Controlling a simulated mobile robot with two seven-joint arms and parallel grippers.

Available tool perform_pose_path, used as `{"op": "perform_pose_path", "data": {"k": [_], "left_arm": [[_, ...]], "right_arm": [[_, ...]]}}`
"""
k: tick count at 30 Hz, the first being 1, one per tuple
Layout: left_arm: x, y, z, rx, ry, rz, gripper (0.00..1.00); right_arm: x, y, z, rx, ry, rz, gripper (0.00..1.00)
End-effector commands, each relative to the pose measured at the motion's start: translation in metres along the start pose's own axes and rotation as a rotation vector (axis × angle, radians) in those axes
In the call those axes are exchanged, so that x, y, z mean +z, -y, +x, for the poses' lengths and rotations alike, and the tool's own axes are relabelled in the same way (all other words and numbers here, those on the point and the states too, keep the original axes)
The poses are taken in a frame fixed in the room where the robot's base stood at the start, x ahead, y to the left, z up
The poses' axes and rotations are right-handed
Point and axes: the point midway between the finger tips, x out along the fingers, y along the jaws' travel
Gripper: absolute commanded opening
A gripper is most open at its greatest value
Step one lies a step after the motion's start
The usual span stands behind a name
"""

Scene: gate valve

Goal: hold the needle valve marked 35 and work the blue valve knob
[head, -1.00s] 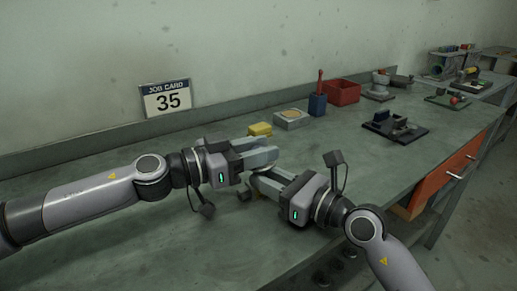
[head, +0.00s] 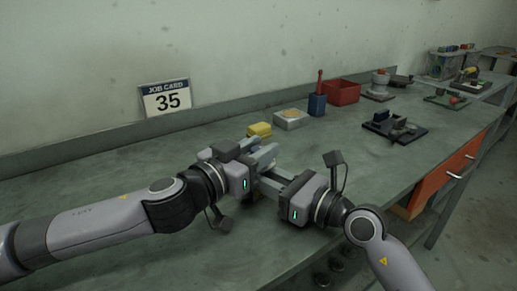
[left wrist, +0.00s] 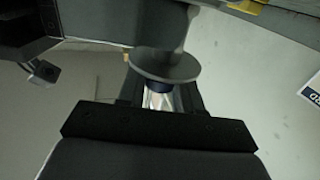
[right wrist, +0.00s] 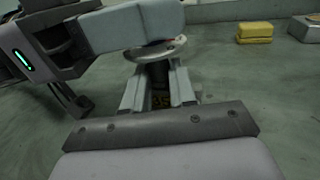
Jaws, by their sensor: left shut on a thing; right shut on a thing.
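The needle valve (right wrist: 158,76) stands between the fingers of my right gripper (right wrist: 158,92), which is shut on its dark body. An orange 35 (right wrist: 161,101) shows low on it, partly shaded. A pale round disc (right wrist: 150,50) sits at its upper end, just under my left gripper (right wrist: 155,22). In the left wrist view, the dark blue knob (left wrist: 156,85) is between the fingers of my left gripper, which is shut on it, beside the grey disc (left wrist: 166,66). In the head view my left gripper (head: 264,158) and right gripper (head: 272,180) meet and hide the valve.
A job card reading 35 (head: 167,98) stands against the wall. A yellow block (head: 259,130), a grey tray (head: 291,119), a blue holder (head: 317,104) and a red bin (head: 342,91) line the back. A dark fixture (head: 395,127) is at right. The bench's left part is clear.

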Motion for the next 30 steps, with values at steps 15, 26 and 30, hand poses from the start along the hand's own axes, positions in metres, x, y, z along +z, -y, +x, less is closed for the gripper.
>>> {"op": "perform_pose_path", "data": {"k": [15, 26, 30], "left_arm": [[-0.002, 0.0, 0.0, -0.01, -0.002, 0.002, 0.54], [-0.012, 0.001, 0.0, -0.01, -0.002, 0.002, 0.54], [-0.034, 0.0, 0.0, -0.009, -0.005, 0.003, 0.54]], "right_arm": [[-0.002, -0.001, 0.0, 0.002, -0.006, -0.004, 0.0], [-0.002, 0.0, 0.0, 0.001, -0.005, -0.003, 0.0], [-0.002, 0.0, 0.0, 0.0, -0.005, -0.003, 0.0]]}}
